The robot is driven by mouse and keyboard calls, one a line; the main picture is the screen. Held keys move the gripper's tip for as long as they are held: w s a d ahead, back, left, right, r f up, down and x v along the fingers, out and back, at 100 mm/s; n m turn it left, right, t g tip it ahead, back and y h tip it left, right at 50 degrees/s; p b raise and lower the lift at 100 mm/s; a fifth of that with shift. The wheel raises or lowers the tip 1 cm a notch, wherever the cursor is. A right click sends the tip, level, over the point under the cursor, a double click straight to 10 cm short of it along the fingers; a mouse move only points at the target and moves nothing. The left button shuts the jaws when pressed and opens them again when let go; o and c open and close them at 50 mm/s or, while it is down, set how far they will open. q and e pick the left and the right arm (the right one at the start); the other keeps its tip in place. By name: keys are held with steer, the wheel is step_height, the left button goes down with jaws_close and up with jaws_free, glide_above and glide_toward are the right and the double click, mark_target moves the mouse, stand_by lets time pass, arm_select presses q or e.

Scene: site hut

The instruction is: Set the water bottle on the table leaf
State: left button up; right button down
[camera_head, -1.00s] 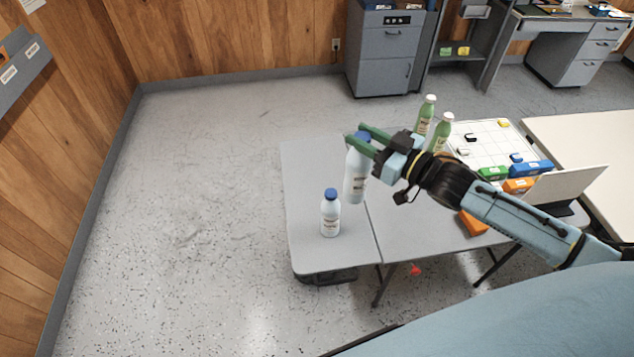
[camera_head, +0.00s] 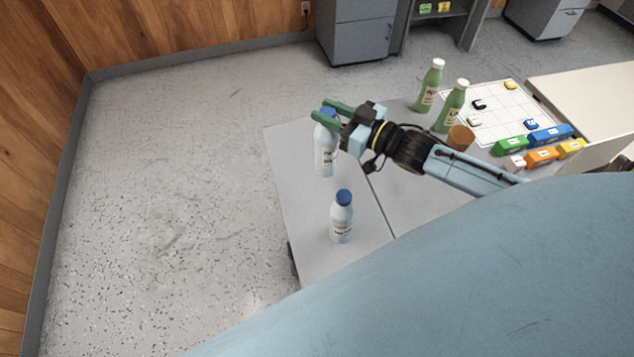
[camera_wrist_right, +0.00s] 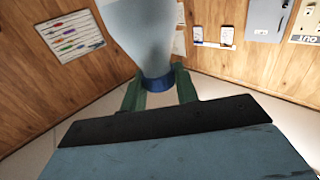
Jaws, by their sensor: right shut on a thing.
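My right gripper (camera_head: 321,109) has green fingers and is shut on the blue cap of a white water bottle (camera_head: 325,155). The bottle hangs upright below the fingers, over the grey table leaf (camera_head: 285,165); I cannot tell whether its base touches the leaf. In the right wrist view, the pale bottle (camera_wrist_right: 145,35) and its blue cap show between the green fingers (camera_wrist_right: 156,80). A second white bottle with a blue cap (camera_head: 342,222) stands on the leaf, nearer to me. My left gripper is not in view.
Two green bottles (camera_head: 430,88) (camera_head: 452,106) stand beyond my right arm. A white gridded board (camera_head: 495,115), coloured blocks (camera_head: 510,146) and an orange-brown round thing (camera_head: 461,138) lie to the right. The leaf's left part is clear. My blue body hides the near edge.

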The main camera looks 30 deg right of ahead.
mark_target(329, 149)
steer(key=shift+w+f+b, duration=0.4)
steer(key=shift+f+b, duration=0.05)
steer(key=shift+f, duration=0.35)
steer(key=shift+f+b, duration=0.1)
steer(key=shift+b, duration=0.35)
steer(key=shift+s+d+b, duration=0.15)
steer(key=shift+s+b, duration=0.1)
steer(key=shift+b, duration=0.4)
steer(key=shift+f, duration=0.35)
step_height(329, 149, down, 5)
steer(key=shift+r+b, duration=0.1)
steer(key=shift+b, duration=0.45)
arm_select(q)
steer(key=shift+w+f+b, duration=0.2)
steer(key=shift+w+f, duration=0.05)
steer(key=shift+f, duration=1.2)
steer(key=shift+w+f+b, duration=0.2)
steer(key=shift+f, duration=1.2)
arm_select(e)
steer(key=shift+f, duration=2.05)
steer(key=shift+f, duration=0.15)
steer(key=c, duration=1.1)
jaws_free()
